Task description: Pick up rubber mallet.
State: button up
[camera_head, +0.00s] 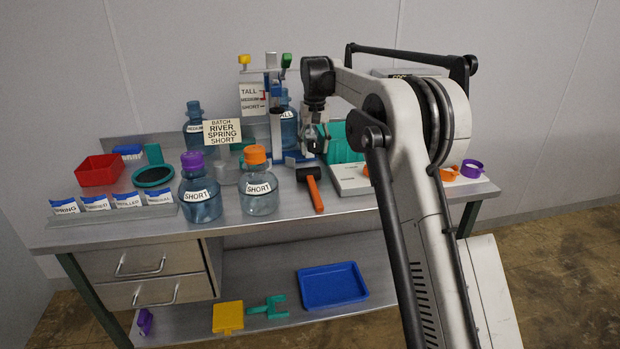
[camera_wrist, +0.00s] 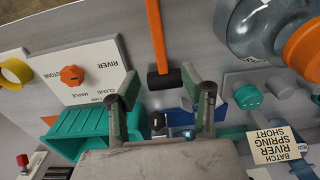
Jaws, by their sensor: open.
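The rubber mallet (camera_head: 315,194) lies on the grey workbench, with an orange handle pointing toward the front edge and a black head at the back. In the wrist view the mallet's black head (camera_wrist: 164,80) shows just beyond the fingertips, and its orange handle runs to the top of the picture. My gripper (camera_head: 316,145) is above the bench, behind the mallet head in the head view. In the wrist view my gripper (camera_wrist: 163,92) is open, its two green-padded fingers apart with nothing held between them.
A jug with an orange cap (camera_head: 261,185) stands close left of the mallet; a purple-capped jug (camera_head: 200,195) is further left. A white panel (camera_head: 350,180) and a teal bin (camera_head: 340,148) are to the right. Behind stands a blue fixture (camera_head: 297,157). Bench in front is clear.

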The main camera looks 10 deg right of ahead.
aim_at(313, 185)
jog(key=f, duration=0.5)
jog(key=w+f, duration=0.1)
jog(key=f, duration=0.5)
jog(key=w+f+p, duration=0.1)
jog(key=f, duration=0.4)
jog(key=shift+w+d+f, duration=0.15)
jog(key=shift+d+f, duration=0.05)
jog(key=shift+f, duration=0.15)
grip_shut()
